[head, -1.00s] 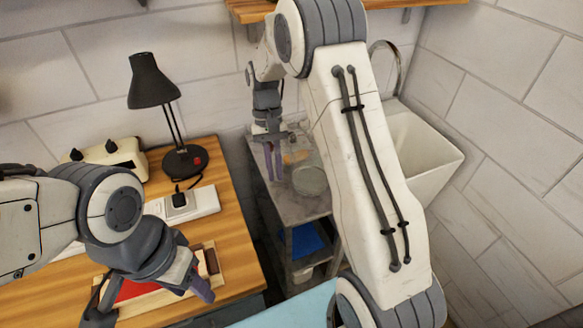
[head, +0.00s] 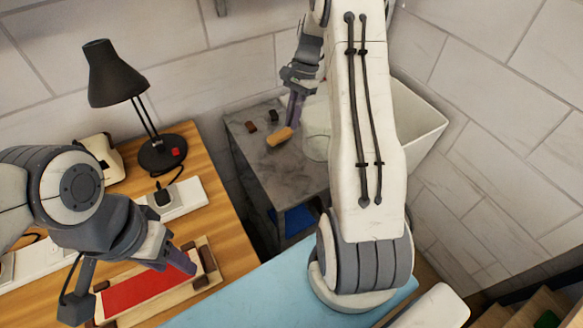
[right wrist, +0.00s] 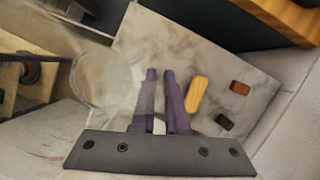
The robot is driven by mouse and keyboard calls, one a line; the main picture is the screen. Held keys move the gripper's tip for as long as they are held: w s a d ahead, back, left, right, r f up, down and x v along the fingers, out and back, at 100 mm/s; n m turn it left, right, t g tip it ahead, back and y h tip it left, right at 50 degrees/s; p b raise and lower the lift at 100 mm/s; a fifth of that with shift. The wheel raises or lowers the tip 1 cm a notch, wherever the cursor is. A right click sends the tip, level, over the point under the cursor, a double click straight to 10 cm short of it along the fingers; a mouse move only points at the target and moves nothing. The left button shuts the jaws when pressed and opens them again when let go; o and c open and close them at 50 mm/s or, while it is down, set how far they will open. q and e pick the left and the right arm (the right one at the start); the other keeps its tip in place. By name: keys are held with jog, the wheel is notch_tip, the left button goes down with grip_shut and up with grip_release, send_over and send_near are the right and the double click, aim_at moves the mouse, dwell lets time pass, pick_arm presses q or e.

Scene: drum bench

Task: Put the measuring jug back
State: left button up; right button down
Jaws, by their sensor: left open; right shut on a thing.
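The measuring jug (head: 316,128) is clear and pale, at the right side of the grey marble-topped stand, partly hidden by my right arm. It also shows, blurred and see-through, in the right wrist view (right wrist: 98,80), left of the fingers. My right gripper (head: 295,108) is shut on the jug, apparently at its handle; its purple fingers (right wrist: 160,82) lie close together. I cannot tell whether the jug's base touches the marble. My left gripper (head: 178,260) is open and empty, above the red-topped wooden block on the left bench.
On the marble top (head: 252,155) lie a yellow-orange sponge (head: 279,137) and two small blocks, brown (head: 250,127) and dark (head: 273,115). A white sink (head: 415,125) stands to the right. A black lamp (head: 160,150) and a power strip (head: 180,205) are on the wooden bench.

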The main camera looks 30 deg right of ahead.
aim_at(315, 113)
jog(key=d+m, duration=0.1)
jog(key=d, duration=0.1)
jog(key=d+m+t, duration=0.1)
jog(key=d, duration=0.1)
jog(key=s+d+m, duration=0.1)
jog(key=d+m, duration=0.1)
jog(key=shift+d+f+y, duration=0.1)
jog(key=shift+f+y, duration=0.1)
jog(key=shift+y, duration=0.1)
jog(key=shift+s+d+m+t, duration=0.1)
jog(key=shift+d+m+t, duration=0.2)
jog(key=shift+d+m, duration=0.1)
jog(key=shift+a+f+p, duration=0.1)
jog(key=shift+f+p, duration=0.05)
jog(key=shift+p, duration=0.15)
jog(key=w+a+f+p, duration=0.2)
jog(key=f, duration=0.1)
jog(key=w+a+f+p, duration=0.2)
jog(key=w+a+f, duration=0.1)
jog(key=w+a+f+p, duration=0.2)
jog(key=w+f, duration=0.1)
jog(key=f, duration=0.1)
jog(key=shift+a+f, duration=0.1)
jog(key=shift+a, duration=0.3)
jog(key=shift+f, duration=0.25)
jog(key=shift+w, duration=0.1)
jog(key=shift+f, duration=0.1)
